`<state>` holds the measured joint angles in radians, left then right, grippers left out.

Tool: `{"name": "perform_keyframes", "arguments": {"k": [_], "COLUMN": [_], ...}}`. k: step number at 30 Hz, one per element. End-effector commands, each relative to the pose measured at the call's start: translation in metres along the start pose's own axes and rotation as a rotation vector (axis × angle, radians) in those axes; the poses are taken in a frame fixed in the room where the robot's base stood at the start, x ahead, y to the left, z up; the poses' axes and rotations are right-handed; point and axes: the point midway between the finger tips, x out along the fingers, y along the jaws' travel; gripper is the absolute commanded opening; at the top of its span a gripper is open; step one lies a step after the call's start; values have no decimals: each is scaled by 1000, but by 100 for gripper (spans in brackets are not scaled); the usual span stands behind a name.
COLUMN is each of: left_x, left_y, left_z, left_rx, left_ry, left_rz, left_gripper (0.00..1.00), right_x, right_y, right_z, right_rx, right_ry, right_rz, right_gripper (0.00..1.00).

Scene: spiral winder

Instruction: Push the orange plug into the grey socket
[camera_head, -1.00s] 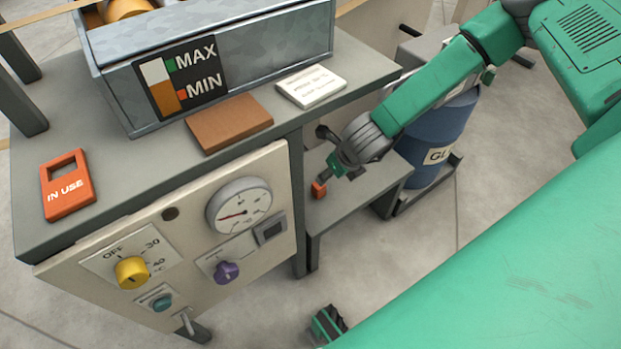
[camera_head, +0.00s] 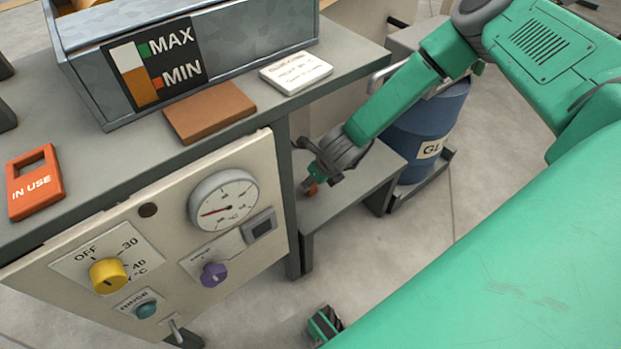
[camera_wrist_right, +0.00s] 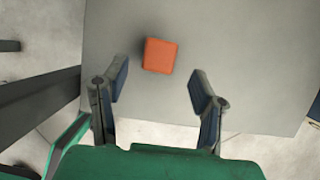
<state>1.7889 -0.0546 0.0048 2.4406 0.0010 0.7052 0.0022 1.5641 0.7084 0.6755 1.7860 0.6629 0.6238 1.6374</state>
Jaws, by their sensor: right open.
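My right gripper (camera_head: 309,181) reaches in from the upper right, just over the plug. In the wrist view the plug (camera_wrist_right: 160,55) lies ahead of the open fingers (camera_wrist_right: 159,84), roughly centred between them and not gripped. My left gripper is not in view.
The control panel (camera_head: 170,215) with its knobs and dial stands left of the shelf. The grey table edge (camera_head: 350,58) overhangs near the shelf. A blue drum (camera_head: 430,125) stands to the right. A brown block (camera_head: 210,112) and a white label plate (camera_head: 296,72) lie on the table.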

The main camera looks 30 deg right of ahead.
Motion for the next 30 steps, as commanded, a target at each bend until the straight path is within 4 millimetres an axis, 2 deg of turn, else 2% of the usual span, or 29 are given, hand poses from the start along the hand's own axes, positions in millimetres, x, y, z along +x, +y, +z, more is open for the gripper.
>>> {"name": "perform_keyframes", "arguments": {"k": [7, 15, 18, 29, 30], "left_x": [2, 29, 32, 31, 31], "left_y": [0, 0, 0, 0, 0], "left_z": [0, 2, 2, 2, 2], "left_rx": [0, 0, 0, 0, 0], "left_ry": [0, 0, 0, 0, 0], "left_rz": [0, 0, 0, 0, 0], "left_gripper": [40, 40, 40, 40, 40], "right_x": [3, 44, 51, 51, 51], "right_y": [1, 0, 1, 1, 1], "right_z": [0, 1, 1, 2, 2], "right_rx": [-1, -1, -1, 0, 0], "right_ry": [0, 0, 0, 0, 0], "right_rz": [-1, -2, -1, 0, 0], "right_gripper": [53, 53, 53, 53, 50]}}
